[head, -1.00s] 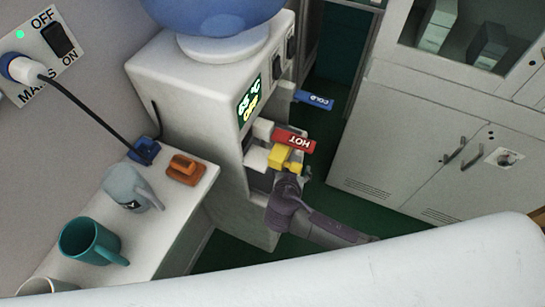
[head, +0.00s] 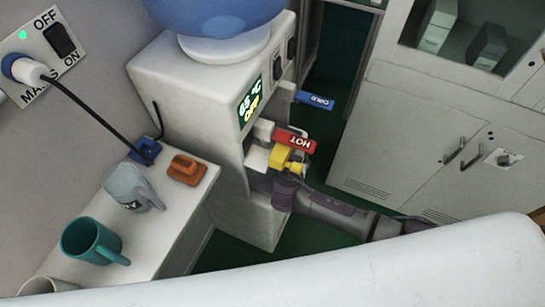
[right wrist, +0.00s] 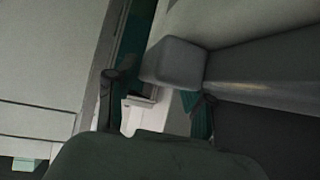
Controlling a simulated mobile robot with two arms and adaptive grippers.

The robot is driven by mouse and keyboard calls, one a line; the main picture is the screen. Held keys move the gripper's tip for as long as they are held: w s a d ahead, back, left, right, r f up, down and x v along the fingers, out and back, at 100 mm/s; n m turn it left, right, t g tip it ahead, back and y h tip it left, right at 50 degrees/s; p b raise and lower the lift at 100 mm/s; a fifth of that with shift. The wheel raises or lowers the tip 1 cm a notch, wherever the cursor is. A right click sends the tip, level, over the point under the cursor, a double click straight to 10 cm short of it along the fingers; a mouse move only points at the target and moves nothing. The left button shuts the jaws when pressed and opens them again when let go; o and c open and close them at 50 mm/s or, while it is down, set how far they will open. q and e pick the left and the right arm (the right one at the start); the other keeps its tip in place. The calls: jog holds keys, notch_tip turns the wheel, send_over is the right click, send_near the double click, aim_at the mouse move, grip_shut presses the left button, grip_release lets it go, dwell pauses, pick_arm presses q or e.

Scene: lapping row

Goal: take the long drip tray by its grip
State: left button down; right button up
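The long drip tray cannot be clearly made out. The area low on the dispenser's front, below the taps, is partly covered by my right gripper (head: 284,180) in the head view. That gripper is at the dispenser front, just below the yellow block (head: 280,157), and its fingertips are hidden there. In the right wrist view, its two dark fingers stand apart (right wrist: 156,104). A pale piece with a dark slot (right wrist: 138,102) shows between them; I cannot tell whether it is part of the tray. My left gripper is not in view.
The white water dispenser (head: 190,95) has a red HOT lever (head: 295,141) and a blue COLD lever (head: 314,101) close above my gripper. A counter at left holds a grey mug (head: 128,184), a teal mug (head: 88,242) and an orange item (head: 186,170). Grey cabinets (head: 400,140) stand at right.

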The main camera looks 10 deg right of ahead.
jog(key=c, duration=0.8)
